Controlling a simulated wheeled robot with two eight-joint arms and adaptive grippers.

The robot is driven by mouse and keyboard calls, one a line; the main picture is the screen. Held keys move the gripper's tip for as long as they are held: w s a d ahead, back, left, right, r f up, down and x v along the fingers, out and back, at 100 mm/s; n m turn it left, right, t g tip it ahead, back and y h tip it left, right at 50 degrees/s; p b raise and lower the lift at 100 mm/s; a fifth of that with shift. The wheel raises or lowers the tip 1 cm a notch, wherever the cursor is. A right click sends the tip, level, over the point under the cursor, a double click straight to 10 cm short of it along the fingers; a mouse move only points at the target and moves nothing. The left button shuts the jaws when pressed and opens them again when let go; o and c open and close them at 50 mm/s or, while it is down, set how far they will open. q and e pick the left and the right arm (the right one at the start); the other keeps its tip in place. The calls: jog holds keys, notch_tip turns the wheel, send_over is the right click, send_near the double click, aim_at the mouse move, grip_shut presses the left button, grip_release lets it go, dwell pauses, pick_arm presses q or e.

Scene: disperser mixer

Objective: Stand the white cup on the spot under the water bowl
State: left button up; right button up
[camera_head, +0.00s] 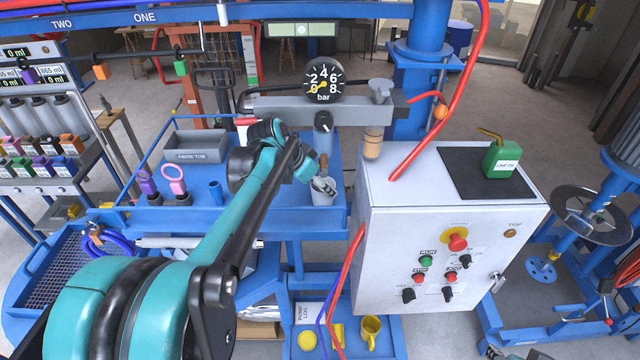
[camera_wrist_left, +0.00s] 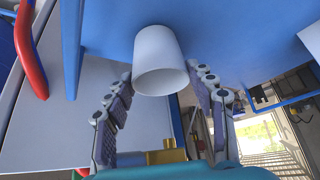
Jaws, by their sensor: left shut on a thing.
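The white cup (camera_head: 323,191) is at the right part of the blue bench, below the pressure gauge. In the left wrist view the white cup (camera_wrist_left: 160,55) sits between the fingertips. My left gripper (camera_head: 322,182) is shut on it and partly covers it in the head view. An amber bowl (camera_head: 372,143), which looks like the water bowl, hangs under the grey bar to the right of and above the cup. The spot under it is hidden behind the white control box. Whether the cup touches the bench cannot be told. My right gripper is not in view.
The white control box (camera_head: 400,240) stands close on the right, with a green can (camera_head: 502,159) on a dark mat. A grey tub (camera_head: 195,146), pink ring (camera_head: 173,174) and blue cylinder (camera_head: 216,191) stand on the bench to the left.

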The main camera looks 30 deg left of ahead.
pick_arm(q)
jog(key=shift+f, duration=0.2)
jog(key=o, duration=1.2)
jog(key=v, duration=1.2)
jog(key=s+d+f+n+y, duration=0.1)
jog(key=s+d+f+n, duration=0.1)
jog(key=s+d+f, duration=0.55)
jog(key=s+d+f+n+y, duration=0.1)
jog(key=s+d+f, duration=0.3)
jog(key=d+f, duration=0.5)
jog(key=shift+t, duration=0.4)
jog(key=f+b, duration=2.2)
jog(key=b, duration=0.1)
jog(key=d+f+b, duration=0.1)
jog(key=f+b, duration=1)
jog(key=shift+s+d+f+b, duration=0.1)
jog(key=shift+f+b, duration=0.1)
jog(key=shift+b, duration=0.2)
